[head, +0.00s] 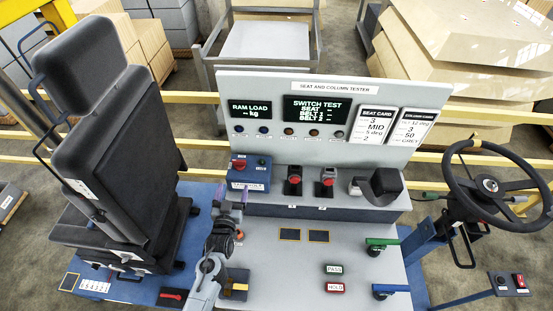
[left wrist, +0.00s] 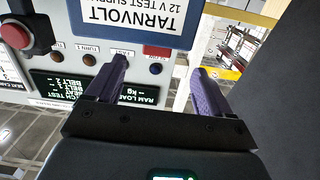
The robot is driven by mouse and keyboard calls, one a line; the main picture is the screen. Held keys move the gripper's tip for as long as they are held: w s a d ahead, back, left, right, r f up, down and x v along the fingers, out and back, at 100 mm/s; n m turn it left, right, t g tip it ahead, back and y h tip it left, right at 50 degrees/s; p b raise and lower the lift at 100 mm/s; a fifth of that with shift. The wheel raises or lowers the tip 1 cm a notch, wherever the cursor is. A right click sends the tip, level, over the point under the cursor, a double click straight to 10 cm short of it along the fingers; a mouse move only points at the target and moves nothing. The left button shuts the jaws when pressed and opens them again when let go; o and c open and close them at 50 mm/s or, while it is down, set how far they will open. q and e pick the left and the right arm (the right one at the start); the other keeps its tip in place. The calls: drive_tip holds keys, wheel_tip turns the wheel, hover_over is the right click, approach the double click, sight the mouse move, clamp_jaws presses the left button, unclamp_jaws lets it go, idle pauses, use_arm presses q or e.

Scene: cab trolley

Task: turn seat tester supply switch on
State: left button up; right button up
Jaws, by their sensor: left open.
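The supply box (head: 250,172) is a small blue unit at the left of the grey bench, below the ram load display. It has a red knob (head: 239,163) and a small dark feature beside it. My right gripper is not in view.
The upright tester panel (head: 340,105) stands behind the box. Two red-topped buckles (head: 294,180) and a black padded block (head: 380,186) are to its right. A dark seat (head: 115,140) stands close on the left, a steering wheel (head: 490,185) on the right.

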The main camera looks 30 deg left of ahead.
sight(239, 163)
use_arm(q)
drive_tip(key=shift+t, duration=0.3)
drive_tip(key=x, duration=0.3)
drive_tip(key=r+x, duration=0.1)
drive_tip(key=x, duration=0.6)
drive_tip(key=shift+w+r, duration=0.3)
drive_tip(key=shift+r, duration=0.1)
drive_tip(key=shift+x, duration=0.85)
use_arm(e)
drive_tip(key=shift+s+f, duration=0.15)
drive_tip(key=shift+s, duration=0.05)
use_arm(q)
drive_tip(key=shift+c, duration=0.3)
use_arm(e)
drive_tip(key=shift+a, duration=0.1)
use_arm(q)
drive_tip(key=c, duration=0.9)
